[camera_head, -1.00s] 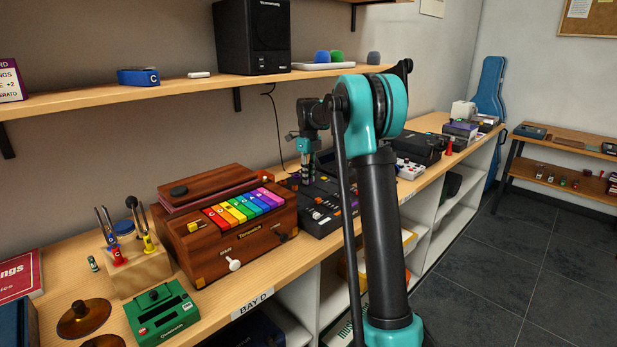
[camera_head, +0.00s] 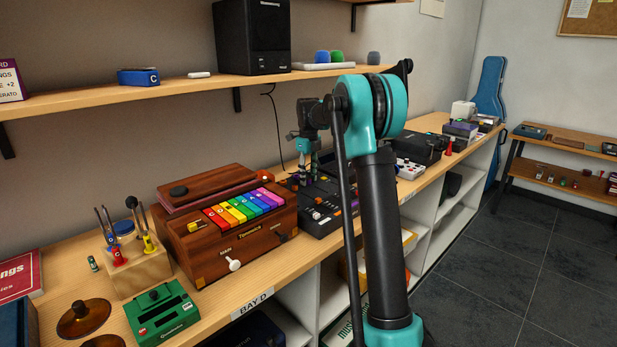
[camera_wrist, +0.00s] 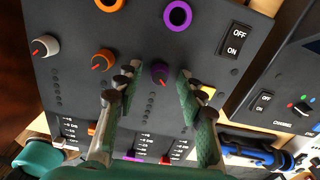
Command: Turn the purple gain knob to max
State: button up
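The purple gain knob (camera_wrist: 160,73), with a red pointer line, sits on a dark mixer panel (camera_wrist: 75,88) in the wrist view. My gripper (camera_wrist: 157,74) is open, with one fingertip to the left of the knob and one to the right. A gap shows between each finger and the knob, and I cannot tell whether the tips are level with it. In the head view my gripper (camera_head: 306,170) points down over the mixer (camera_head: 325,205); the knob cannot be made out there.
An orange knob (camera_wrist: 103,60) and a white knob (camera_wrist: 45,46) are left of the purple one. A purple-ringed socket (camera_wrist: 177,15) and an ON/OFF switch (camera_wrist: 235,41) are nearby. Sliders line the panel's lower part. A wooden box with coloured keys (camera_head: 240,240) stands left of the mixer.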

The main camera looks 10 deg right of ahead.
notch_tip(320, 180, up, 12)
dwell(0.6)
jog(key=shift+s, duration=0.1)
